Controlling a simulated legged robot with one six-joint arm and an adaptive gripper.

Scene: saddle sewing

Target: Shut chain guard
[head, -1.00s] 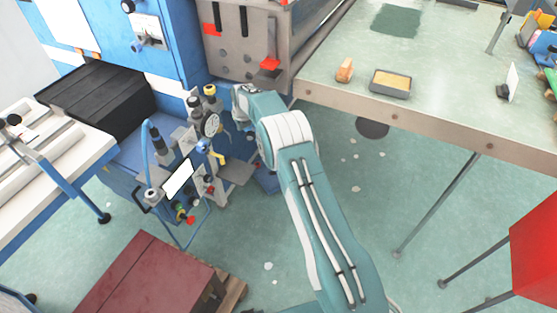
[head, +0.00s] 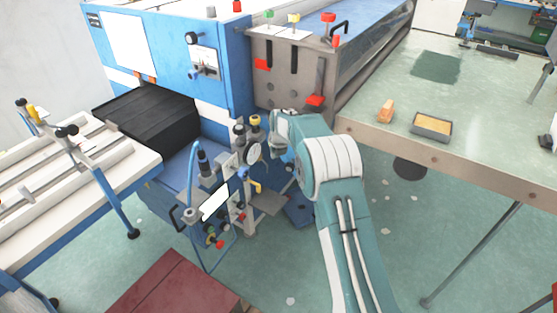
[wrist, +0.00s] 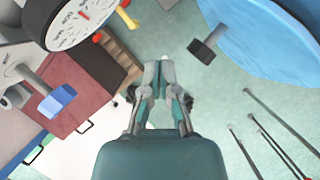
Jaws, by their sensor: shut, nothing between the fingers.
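In the wrist view my gripper (wrist: 159,75) is shut, with its fingers together and nothing between them. To its upper right is a large blue rounded panel (wrist: 268,45), with a dark block-ended handle (wrist: 207,45) in front of its edge. The panel may be the chain guard, but I cannot tell for sure. The fingers are apart from the handle in the picture. In the head view my wrist is beside the blue machine (head: 225,85), just right of its gauge and valve cluster (head: 240,165). My arm hides the fingers and the guard area there.
A round gauge (wrist: 80,18) and a blue-ended knob (wrist: 57,100) are close on the left in the wrist view. A green-topped table (head: 385,150) stands right of my arm. A dark red box (head: 175,288) is on the floor at front left.

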